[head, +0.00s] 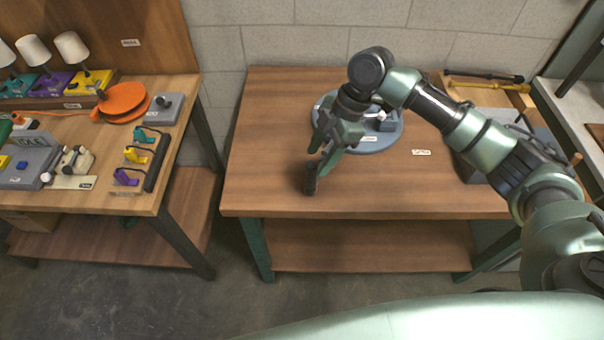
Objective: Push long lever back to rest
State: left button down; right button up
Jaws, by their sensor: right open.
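I cannot clearly pick out the long lever in the head view. A grey box (470,170) at the right of the middle table has thin dark rods near its top, partly behind my right arm; I cannot tell whether one is the lever. A round blue-grey turntable (398,136) with a small grey fixture (387,124) sits at the table's back middle, partly covered by my right gripper. My right gripper (319,174) is open and empty, pointing down in front of the turntable's left side, over the wooden table (265,150). My left gripper is not in view.
The left table holds white-shaded lamps (72,48), orange discs (122,100) and a rack with coloured pieces (155,165). The middle table's left and front are clear. A floor gap separates the tables.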

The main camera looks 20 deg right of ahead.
aim_at(307, 179)
jog(key=shift+w+a+f+b, duration=0.1)
jog(key=shift+w+f+b, duration=0.1)
jog(key=shift+f+b, duration=0.75)
jog(key=shift+a+f+p, duration=0.15)
jog(key=shift+f+p, duration=0.15)
jog(key=shift+f, duration=0.15)
jog(key=p+x, duration=0.1)
jog(key=x, duration=0.5)
jog(key=shift+w+p, duration=0.1)
jog(key=shift+p, duration=0.25)
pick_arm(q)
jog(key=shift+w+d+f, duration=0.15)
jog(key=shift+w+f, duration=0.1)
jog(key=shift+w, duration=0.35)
pick_arm(e)
jog(key=shift+a+f, duration=0.1)
jog(key=shift+f, duration=0.45)
grip_shut()
